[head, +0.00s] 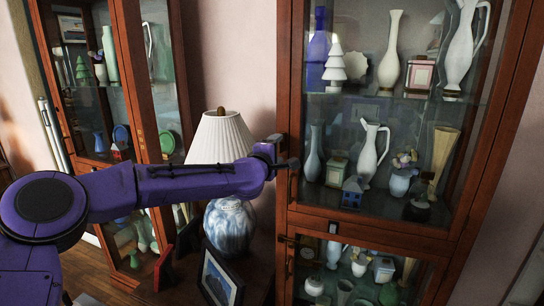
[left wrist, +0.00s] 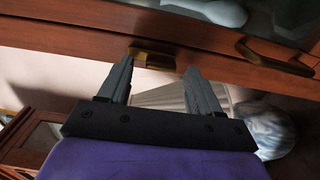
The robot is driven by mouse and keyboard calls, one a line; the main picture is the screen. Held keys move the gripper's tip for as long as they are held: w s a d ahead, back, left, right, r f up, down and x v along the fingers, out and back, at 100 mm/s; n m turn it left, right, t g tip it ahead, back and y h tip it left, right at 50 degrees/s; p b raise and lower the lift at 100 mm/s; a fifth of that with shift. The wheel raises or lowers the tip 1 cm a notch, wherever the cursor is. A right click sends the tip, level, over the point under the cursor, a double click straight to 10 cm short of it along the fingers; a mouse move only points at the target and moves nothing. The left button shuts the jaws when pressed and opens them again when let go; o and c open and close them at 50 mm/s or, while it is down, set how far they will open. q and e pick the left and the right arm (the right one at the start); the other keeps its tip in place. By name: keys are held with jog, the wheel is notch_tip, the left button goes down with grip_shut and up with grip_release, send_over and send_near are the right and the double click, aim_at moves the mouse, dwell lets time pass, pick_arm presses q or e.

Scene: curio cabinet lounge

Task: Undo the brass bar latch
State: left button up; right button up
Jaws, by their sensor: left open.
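My left gripper (head: 284,163) is at the left edge of the tall wooden cabinet, about halfway up its glass door (head: 390,130). In the left wrist view the gripper (left wrist: 161,68) is open, with nothing between its two fingers. A short brass bar, apparently the latch (left wrist: 152,54), is on the wood just past the fingertips, in line with the gap. I cannot tell whether the fingers touch it. In the head view the gripper hides it. A longer brass handle (left wrist: 275,60) is on the door beside it and appears as a dark bar (head: 293,186) below the gripper in the head view.
A lamp with a white pleated shade (head: 222,138) and blue-white base (head: 229,225) stands close beside the forearm. A framed picture (head: 219,277) is in front of it. A second glass cabinet (head: 150,90) is at left. Vases and figurines fill the shelves behind the glass.

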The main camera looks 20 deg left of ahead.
pick_arm(q)
jog(key=s+b, duration=0.2)
jog(key=s, duration=0.7)
jog(key=shift+s+a, duration=0.25)
jog(key=shift+a, duration=0.05)
jog(key=s+f+m+g+y, duration=0.15)
jog(key=s+f, duration=0.35)
jog(key=f, duration=0.8)
jog(key=s+f+m+g, duration=0.3)
jog(key=s+f, duration=0.2)
jog(key=f, duration=0.7)
jog(key=s+f+m+g+y, duration=0.1)
jog(key=s+f+m+g, duration=0.3)
jog(key=f, duration=0.9)
jog(key=s+a+f+g, duration=0.2)
jog(key=s+f, duration=0.3)
jog(key=s, duration=0.5)
jog(key=s+a+f+m+g+y, duration=0.1)
jog(key=s+a+f+g, duration=0.1)
jog(key=s+f, duration=0.4)
jog(key=s+a+f+m+g, duration=0.1)
jog(key=s+f, duration=0.5)
jog(key=s, duration=0.8)
jog(key=shift+s+a+f+g, duration=0.3)
jog(key=shift+a+g, duration=0.35)
jog(key=shift+a, duration=0.4)
